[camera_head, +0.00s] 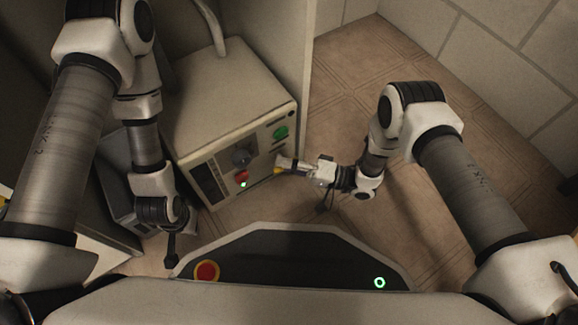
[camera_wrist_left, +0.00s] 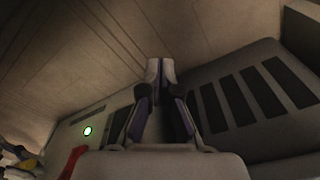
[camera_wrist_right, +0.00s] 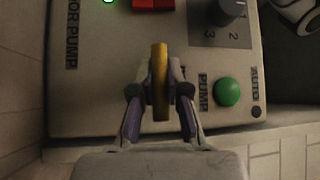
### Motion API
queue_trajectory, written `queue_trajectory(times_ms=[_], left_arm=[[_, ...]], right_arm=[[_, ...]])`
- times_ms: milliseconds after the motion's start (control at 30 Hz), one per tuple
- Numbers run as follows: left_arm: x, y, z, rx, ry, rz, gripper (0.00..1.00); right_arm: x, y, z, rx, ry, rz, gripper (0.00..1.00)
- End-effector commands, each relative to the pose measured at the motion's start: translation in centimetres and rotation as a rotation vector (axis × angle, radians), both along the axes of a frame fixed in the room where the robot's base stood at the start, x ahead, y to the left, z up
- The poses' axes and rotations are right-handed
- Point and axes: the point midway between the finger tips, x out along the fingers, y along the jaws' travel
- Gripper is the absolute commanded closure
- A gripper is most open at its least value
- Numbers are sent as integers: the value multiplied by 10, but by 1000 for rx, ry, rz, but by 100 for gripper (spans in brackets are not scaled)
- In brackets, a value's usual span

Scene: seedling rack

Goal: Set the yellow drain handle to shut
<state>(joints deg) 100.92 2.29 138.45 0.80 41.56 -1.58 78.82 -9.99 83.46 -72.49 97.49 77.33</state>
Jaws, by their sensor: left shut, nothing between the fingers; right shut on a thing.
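The yellow drain handle (camera_wrist_right: 160,85) is a narrow bar between the fingertips of my right gripper (camera_wrist_right: 160,75) in the right wrist view. My right gripper is shut on it, in front of the pump box's panel. In the head view only a little yellow of the handle (camera_head: 278,170) shows at the tips of my right gripper (camera_head: 285,163), low on the right side of the panel. I cannot read any open or shut marks for the handle. My left gripper (camera_wrist_left: 160,69) is shut and empty, with its fingertips together.
The pump box (camera_head: 215,90) carries a dark knob (camera_head: 241,157), a green button (camera_head: 281,132), a red switch (camera_head: 242,175) and a lit green lamp (camera_head: 243,184). Dark vent slots (camera_wrist_left: 238,103) show near my left gripper. Tiled floor (camera_head: 335,90) is free right of the box.

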Motion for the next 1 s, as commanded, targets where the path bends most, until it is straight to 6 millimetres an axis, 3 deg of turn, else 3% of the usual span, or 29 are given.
queue_trajectory(times_ms=[67,100,167,567,1000], left_arm=[[0,0,0,0,0,0,100],[0,0,0,0,0,0,100],[0,0,0,0,0,0,100],[0,0,0,0,0,0,100],[0,0,0,0,0,0,100]], right_arm=[[3,1,0,-3,-6,-5,100],[3,1,0,-3,-6,-5,75],[3,1,0,-3,-6,-4,59],[1,-9,-1,-3,-4,-7,59],[-13,-105,-15,-3,-4,-7,59]])
